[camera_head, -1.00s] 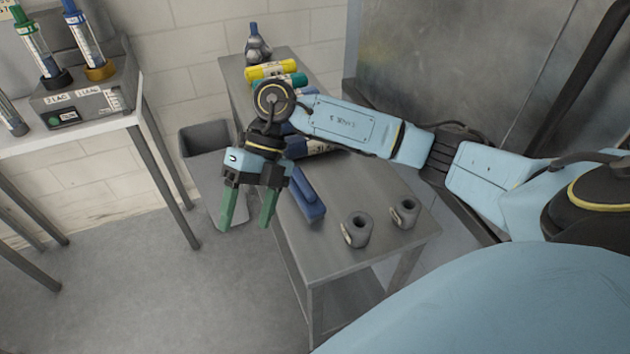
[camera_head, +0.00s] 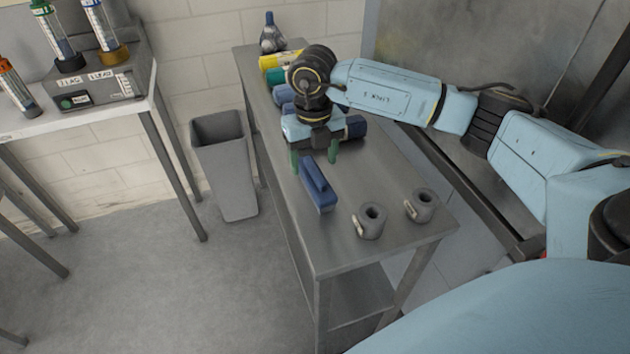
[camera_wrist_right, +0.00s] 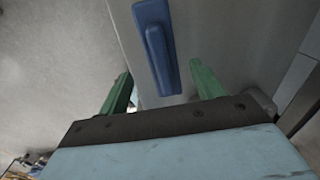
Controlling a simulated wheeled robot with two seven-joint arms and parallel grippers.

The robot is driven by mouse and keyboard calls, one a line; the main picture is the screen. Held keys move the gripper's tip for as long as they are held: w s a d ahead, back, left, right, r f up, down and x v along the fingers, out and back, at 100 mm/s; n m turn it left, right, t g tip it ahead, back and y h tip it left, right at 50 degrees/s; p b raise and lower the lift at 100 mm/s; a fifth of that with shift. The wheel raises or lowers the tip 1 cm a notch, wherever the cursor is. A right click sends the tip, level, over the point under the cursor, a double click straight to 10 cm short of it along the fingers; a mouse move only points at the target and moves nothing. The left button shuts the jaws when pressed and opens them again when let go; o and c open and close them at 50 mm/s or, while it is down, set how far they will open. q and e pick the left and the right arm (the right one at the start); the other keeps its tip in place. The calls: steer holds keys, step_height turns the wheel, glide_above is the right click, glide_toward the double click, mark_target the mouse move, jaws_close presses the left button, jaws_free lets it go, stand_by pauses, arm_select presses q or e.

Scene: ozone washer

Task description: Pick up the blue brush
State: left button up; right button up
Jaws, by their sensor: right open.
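The blue brush (camera_head: 316,188) lies on the grey metal table (camera_head: 345,255), near its left edge. It also shows in the right wrist view (camera_wrist_right: 157,45), ahead of the fingertips and roughly between their lines. My right gripper (camera_head: 315,160) is open and empty, with its green fingers pointing down just behind the far end of the brush. In the right wrist view the open fingers (camera_wrist_right: 160,85) show on either side below the brush. I cannot tell how high the fingertips are above the table. My left gripper is not in view.
Two grey ring-shaped holders (camera_head: 371,220) stand on the table's near end. Yellow and teal bottles (camera_head: 280,62) and a grey spray bottle (camera_head: 271,35) are at its far end. A grey bin (camera_head: 222,165) stands left of the table. A bench with a device (camera_head: 100,90) is further left.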

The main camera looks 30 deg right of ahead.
mark_target(315, 169)
step_height(315, 169, down, 5)
steer(key=shift+d+f, duration=0.15)
steer(key=c, duration=1.2)
steer(key=shift+o, duration=0.2)
step_height(315, 169, up, 10)
steer(key=shift+r, duration=0.1)
steer(key=o, duration=0.5)
steer(key=c, duration=0.3)
